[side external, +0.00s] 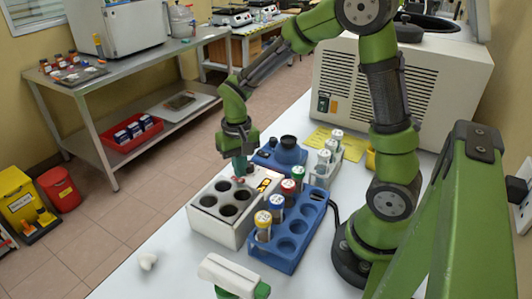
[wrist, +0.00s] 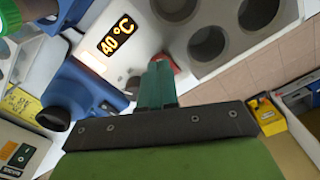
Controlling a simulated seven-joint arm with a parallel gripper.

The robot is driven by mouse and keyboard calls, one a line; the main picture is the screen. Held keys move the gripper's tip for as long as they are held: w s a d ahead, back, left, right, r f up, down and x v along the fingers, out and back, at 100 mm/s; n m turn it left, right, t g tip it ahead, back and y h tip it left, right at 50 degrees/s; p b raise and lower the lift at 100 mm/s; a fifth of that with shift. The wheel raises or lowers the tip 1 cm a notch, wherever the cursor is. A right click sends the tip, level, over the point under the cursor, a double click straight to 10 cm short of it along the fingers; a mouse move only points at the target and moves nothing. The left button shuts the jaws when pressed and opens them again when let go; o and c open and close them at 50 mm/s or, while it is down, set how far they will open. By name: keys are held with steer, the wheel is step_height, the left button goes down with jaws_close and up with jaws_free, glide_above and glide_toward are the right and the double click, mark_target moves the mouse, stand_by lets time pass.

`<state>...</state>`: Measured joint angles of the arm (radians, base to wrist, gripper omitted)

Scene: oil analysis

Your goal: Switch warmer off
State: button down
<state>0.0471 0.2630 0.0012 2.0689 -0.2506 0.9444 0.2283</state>
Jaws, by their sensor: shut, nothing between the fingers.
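The warmer (side external: 207,224) is a white block with several round wells in its top, standing on the white bench; it also shows in the wrist view (wrist: 142,37). Its dark display (wrist: 117,37) is lit and reads 40 °C in amber. A red part (wrist: 167,62), apparently the switch, shows at the warmer's edge beside the fingertips and is partly hidden by them. My gripper (side external: 240,174) is shut and empty, pointing down at this back edge of the warmer. In the wrist view its green fingers (wrist: 157,68) are together at the red part; I cannot tell whether they touch it.
A blue rack (side external: 285,262) with capped vials stands right of the warmer. A blue device (side external: 283,153) with a dark knob is close behind. A second rack of vials (side external: 322,160) and a large beige machine (side external: 345,88) stand farther back. Bench front left is mostly clear.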

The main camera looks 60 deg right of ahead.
mark_target(240, 181)
steer(key=shift+f, duration=0.9)
stand_by(0.5)
steer(key=shift+r, duration=3.55)
steer(key=s+a+r+n+t+y, duration=0.1)
steer(key=s+a+r+t, duration=0.1)
steer(key=s+r, duration=0.3)
steer(key=s+a+r+n+t+y, duration=0.1)
steer(key=s+a+r+t, duration=0.2)
steer(key=s+r+t, duration=0.2)
steer(key=shift+s+r, duration=0.35)
steer(key=shift+s, duration=0.45)
